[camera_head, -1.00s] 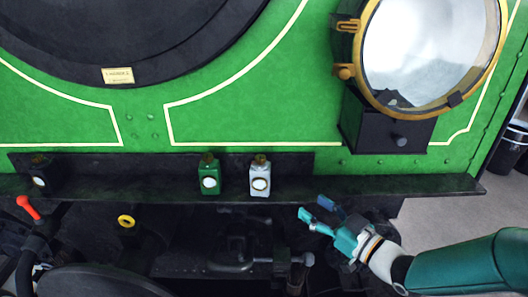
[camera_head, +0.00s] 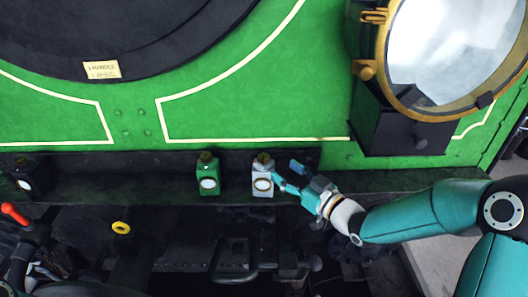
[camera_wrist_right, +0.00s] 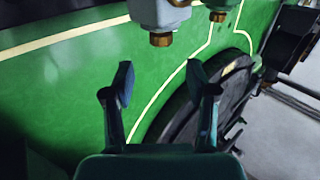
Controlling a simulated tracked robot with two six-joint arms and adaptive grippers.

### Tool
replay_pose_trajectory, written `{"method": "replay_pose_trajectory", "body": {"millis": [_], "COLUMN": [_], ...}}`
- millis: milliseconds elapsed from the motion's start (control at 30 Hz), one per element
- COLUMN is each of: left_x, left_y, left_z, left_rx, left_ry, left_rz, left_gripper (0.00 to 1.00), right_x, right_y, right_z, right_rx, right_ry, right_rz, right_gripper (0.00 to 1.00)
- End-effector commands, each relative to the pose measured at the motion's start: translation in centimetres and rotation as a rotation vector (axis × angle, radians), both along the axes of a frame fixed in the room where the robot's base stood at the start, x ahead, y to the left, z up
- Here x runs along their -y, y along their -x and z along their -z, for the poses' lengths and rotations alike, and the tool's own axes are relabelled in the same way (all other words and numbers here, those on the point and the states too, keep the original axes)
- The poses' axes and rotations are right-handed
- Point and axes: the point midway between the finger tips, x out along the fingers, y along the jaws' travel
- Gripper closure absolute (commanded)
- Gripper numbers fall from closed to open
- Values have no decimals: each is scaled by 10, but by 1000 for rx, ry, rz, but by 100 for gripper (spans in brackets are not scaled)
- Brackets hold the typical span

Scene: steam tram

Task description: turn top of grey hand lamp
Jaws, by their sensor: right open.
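The grey hand lamp (camera_head: 263,183), pale with a round white lens and a brass top (camera_head: 264,160), stands upright on the dark ledge of the green tram front. In the right wrist view its grey body (camera_wrist_right: 160,14) shows upside down at the upper edge, with the brass top (camera_wrist_right: 161,39) pointing down. My right gripper (camera_head: 286,172) is open and empty, close to the right side of the lamp. In the right wrist view its fingers (camera_wrist_right: 161,76) are spread, with the brass top beyond them and roughly centred between them. My left gripper is not in view.
A green hand lamp (camera_head: 208,183) stands left of the grey one, and a black lamp (camera_head: 28,181) at the far left. A large brass-rimmed headlamp (camera_head: 447,60) juts out at upper right. The ledge (camera_head: 130,184) is bare between the black and green lamps.

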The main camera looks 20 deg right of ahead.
Motion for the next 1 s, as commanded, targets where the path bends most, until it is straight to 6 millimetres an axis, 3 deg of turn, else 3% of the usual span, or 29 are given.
{"method": "replay_pose_trajectory", "body": {"millis": [200, 433, 867, 1000], "left_x": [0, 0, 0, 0], "left_y": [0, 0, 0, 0], "left_z": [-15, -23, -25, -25], "left_rx": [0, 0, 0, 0], "left_ry": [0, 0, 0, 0], "left_rz": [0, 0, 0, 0], "left_gripper": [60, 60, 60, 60], "right_x": [-18, -31, -34, -34], "right_y": [-43, -75, -84, -84], "right_z": [-2, -1, 0, 0], "right_rx": [0, 0, -1, 0], "right_ry": [0, 0, 0, 0], "right_rz": [0, 1, 3, 4], "right_gripper": [43, 43, 43, 63]}}
